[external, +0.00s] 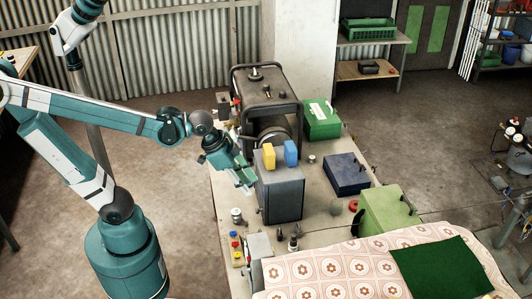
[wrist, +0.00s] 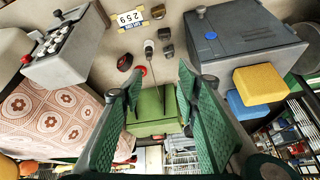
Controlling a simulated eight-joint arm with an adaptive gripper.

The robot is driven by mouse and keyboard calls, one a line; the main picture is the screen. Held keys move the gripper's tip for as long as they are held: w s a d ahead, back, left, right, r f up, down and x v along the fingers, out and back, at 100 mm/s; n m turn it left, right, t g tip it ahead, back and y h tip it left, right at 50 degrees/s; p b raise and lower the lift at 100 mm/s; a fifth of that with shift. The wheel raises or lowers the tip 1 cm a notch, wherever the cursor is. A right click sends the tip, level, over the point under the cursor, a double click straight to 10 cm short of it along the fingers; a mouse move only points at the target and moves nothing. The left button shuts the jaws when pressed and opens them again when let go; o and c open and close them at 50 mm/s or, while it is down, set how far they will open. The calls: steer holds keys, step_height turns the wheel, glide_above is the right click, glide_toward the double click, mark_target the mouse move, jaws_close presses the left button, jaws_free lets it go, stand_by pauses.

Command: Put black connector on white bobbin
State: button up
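My gripper (external: 243,184) is in the air left of the grey box in the external view. In the wrist view its green fingers (wrist: 160,75) are wide apart with nothing between them. A small pale cylinder (external: 236,215) on the table's left edge may be the white bobbin; I cannot tell for sure. Several small dark pieces lie on the table in the wrist view: one dark piece (wrist: 125,62) beside a red ring, another (wrist: 158,12) by the number plate, and a third (wrist: 168,50). I cannot tell which is the black connector.
The grey box (external: 281,196) carries a yellow block (external: 268,156) and a blue block (external: 291,153). A generator (external: 267,100) stands behind it. A dark blue box (external: 346,174) and a light green box (external: 388,212) stand right. A patterned cloth (external: 330,262) covers the front.

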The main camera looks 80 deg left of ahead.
steer(key=s+a+r+n+t, duration=0.1)
steer(key=s+n, duration=0.2)
steer(key=s, duration=0.4)
steer(key=shift+a+r+t+y, duration=0.3)
steer(key=shift+a+t+y, duration=0.1)
steer(key=shift+s, duration=0.1)
steer(key=shift+f+b, duration=0.95)
stand_by(0.6)
